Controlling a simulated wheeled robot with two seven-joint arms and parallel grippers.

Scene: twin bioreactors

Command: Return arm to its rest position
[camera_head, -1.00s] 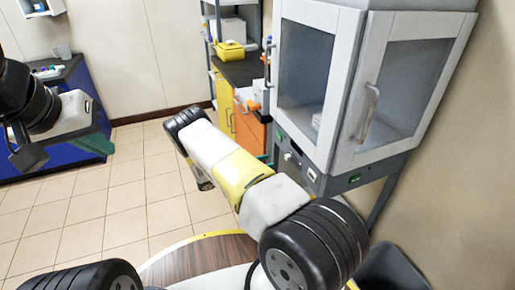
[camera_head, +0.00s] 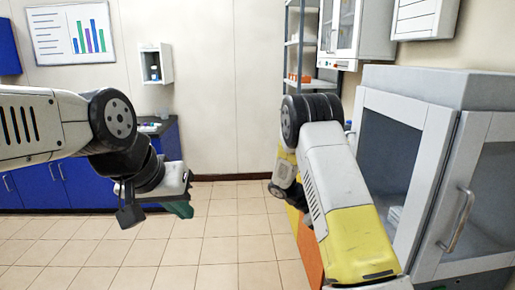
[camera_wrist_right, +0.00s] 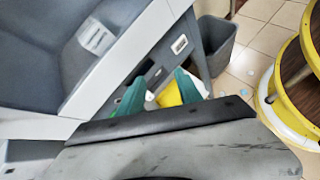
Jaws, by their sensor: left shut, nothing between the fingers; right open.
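My left arm comes in from the left in the head view, bent, with its left gripper (camera_head: 181,207) hanging in front of the blue cabinets. Its green fingers are shut, with nothing seen between them. My right arm, white and yellow, reaches forward on the right of the head view, close to the glass-fronted cabinet (camera_head: 385,172). The right gripper is hidden there. In the right wrist view the right gripper (camera_wrist_right: 158,88) shows two green fingers, apart and empty, close to the grey front of the cabinet.
Blue cabinets (camera_head: 80,183) stand along the back left, under a wall chart (camera_head: 72,33). A shelf rack (camera_head: 300,45) stands behind my right arm. In the right wrist view a grey bin (camera_wrist_right: 215,45) stands on the floor. The tiled floor (camera_head: 215,235) between my arms is clear.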

